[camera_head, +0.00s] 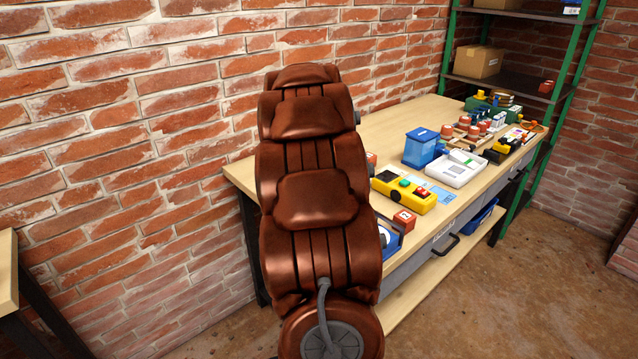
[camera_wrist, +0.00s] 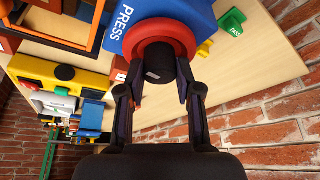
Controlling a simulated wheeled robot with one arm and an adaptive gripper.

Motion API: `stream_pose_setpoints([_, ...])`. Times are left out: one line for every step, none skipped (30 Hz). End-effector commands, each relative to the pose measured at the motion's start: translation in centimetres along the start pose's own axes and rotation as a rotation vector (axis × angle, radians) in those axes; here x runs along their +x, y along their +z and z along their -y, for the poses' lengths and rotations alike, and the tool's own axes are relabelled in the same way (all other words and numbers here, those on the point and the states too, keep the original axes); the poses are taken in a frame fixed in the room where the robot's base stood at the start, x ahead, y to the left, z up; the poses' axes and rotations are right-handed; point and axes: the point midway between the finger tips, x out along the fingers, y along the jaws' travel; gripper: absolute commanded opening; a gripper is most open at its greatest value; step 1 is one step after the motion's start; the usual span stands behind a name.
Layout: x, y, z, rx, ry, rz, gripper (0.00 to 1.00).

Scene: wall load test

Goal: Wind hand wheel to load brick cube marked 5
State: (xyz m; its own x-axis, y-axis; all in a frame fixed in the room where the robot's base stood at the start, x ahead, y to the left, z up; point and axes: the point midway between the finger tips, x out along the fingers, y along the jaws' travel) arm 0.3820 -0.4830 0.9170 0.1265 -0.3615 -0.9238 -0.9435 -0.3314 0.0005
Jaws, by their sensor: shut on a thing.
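In the wrist view, a red hand wheel (camera_wrist: 182,38) with a black hub (camera_wrist: 160,68) sits on the face of a blue press (camera_wrist: 128,22) marked "PRESS". My gripper (camera_wrist: 160,82) has its two fingers on either side of the black hub, shut on it. In the head view, a small brick-red cube (camera_head: 404,221) with a white label stands near the bench's front edge; its number is too small to read. A red piece with a white mark (camera_wrist: 118,76) shows beside the press in the wrist view, partly hidden. My arm hides the gripper and wheel in the head view.
The wooden bench (camera_head: 450,128) runs along the brick wall. It carries a yellow control box (camera_head: 417,197), a blue box (camera_head: 420,148), a white device (camera_head: 457,170) and several tools farther back. A green tag marked "PASS" (camera_wrist: 232,22) lies beside the press. Green-framed shelving (camera_head: 515,80) stands behind.

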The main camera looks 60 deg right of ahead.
Motion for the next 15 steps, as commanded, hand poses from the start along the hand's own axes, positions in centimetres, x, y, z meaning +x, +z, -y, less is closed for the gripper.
stream_pose_setpoints([0.03,0.03,0.05,0.001,-0.001,0.001,0.0])
stream_pose_setpoints([0.02,0.03,0.05,0.001,-0.001,0.001,0.0])
stream_pose_setpoints([0.01,0.03,0.05,0.001,-0.001,0.001,0.0])
stream_pose_setpoints([0.01,0.03,0.05,0.001,-0.001,0.001,0.0])
stream_pose_setpoints([0.01,0.03,0.05,0.001,-0.001,0.001,0.0])
stream_pose_setpoints([0.0,0.02,0.05,0.001,-0.001,0.001,0.0])
stream_pose_setpoints([0.0,0.02,0.05,0.001,-0.001,0.001,0.0])
stream_pose_setpoints([0.0,0.02,0.05,0.001,-0.001,0.001,0.0])
stream_pose_setpoints([0.0,0.02,0.05,0.001,-0.001,0.001,0.36])
stream_pose_setpoints([0.0,0.02,0.05,0.001,-0.001,0.001,0.39])
stream_pose_setpoints([0.0,0.02,0.05,0.001,-0.001,0.001,0.42])
stream_pose_setpoints([0.0,0.02,0.04,0.001,-0.001,0.001,0.47])
stream_pose_setpoints([0.0,0.02,0.03,0.0,-0.001,0.001,0.5])
stream_pose_setpoints([-0.01,0.0,0.02,0.001,-0.001,0.001,0.53])
stream_pose_setpoints([-0.01,0.0,0.01,0.001,-0.001,0.001,0.57])
